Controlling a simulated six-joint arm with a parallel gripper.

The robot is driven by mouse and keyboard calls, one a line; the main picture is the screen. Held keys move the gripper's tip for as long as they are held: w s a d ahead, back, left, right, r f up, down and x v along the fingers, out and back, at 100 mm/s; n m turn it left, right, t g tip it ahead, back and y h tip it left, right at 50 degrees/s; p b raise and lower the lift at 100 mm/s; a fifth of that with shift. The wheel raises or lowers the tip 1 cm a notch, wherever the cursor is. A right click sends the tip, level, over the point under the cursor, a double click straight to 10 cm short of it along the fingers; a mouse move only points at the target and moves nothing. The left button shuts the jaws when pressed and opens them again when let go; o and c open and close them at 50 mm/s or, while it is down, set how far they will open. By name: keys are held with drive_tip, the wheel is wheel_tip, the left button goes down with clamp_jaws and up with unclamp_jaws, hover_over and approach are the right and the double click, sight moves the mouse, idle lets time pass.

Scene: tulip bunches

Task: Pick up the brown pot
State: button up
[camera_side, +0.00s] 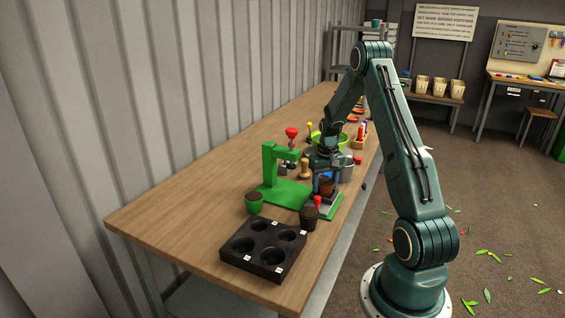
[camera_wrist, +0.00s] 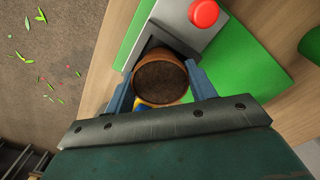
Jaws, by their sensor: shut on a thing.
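The brown pot (camera_wrist: 162,79), filled with dark soil, sits between the two blue fingers of my gripper (camera_wrist: 158,86) in the wrist view. The fingers press on its sides. In the side view the brown pot (camera_side: 326,187) shows small and partly covered by my gripper (camera_side: 325,178), over a device with a green base. The wrist view shows the pot beside the dark recess of this grey device (camera_wrist: 181,27), which has a red button (camera_wrist: 204,12). I cannot tell whether the pot touches the device.
A black tray (camera_side: 286,262) with several round holes lies at the near table end. A green press (camera_side: 270,165) stands left of my gripper. The table's left side is clear.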

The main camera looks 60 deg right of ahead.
sight(325, 182)
drive_tip(key=shift+r, duration=0.1)
wheel_tip(325, 182, up, 20)
idle(0.7)
drive_tip(key=shift+w, duration=0.1)
idle(0.4)
drive_tip(key=w+a+f+n, duration=0.1)
drive_tip(key=a+f+n, duration=0.2)
drive_tip(key=a, duration=1.4)
drive_tip(key=w+a+f+n, duration=0.1)
drive_tip(key=a+f+n, duration=0.2)
drive_tip(key=a+f, duration=0.5)
drive_tip(key=a, duration=0.9)
drive_tip(key=shift+f, duration=2.85)
